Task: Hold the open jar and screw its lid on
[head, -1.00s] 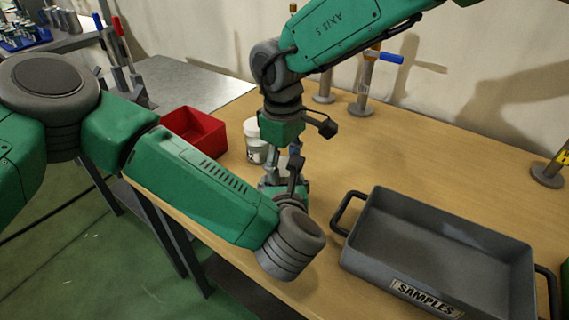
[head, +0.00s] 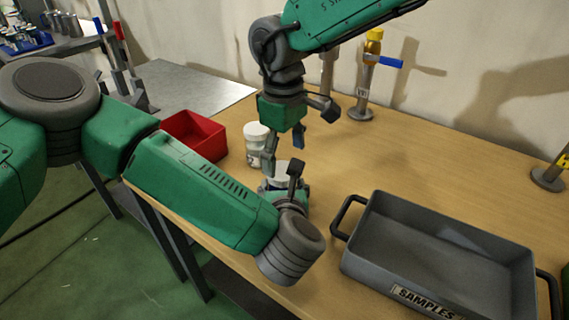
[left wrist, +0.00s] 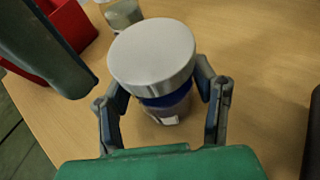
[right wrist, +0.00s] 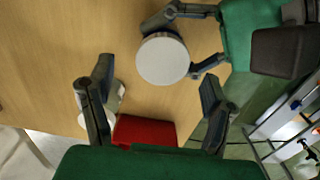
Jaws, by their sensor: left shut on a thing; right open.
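The held jar (left wrist: 170,108) stands upright between the fingers of my left gripper (left wrist: 163,105), which is shut around its body. A pale round lid (left wrist: 152,52) sits level on top of it, with a dark blue band showing below. I cannot tell how tight the lid is. In the head view the lid (head: 283,172) shows just above my left gripper (head: 285,190). My right gripper (head: 284,148) is open and empty, pointing down above the lid and apart from it. In the right wrist view the lid (right wrist: 162,58) lies beyond its spread fingers.
A second white-capped jar (head: 255,146) stands close behind the held jar, beside a red bin (head: 196,134). A grey samples tray (head: 440,245) sits at the right. Metal stands (head: 361,100) are at the back. The table (head: 430,165) between is clear.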

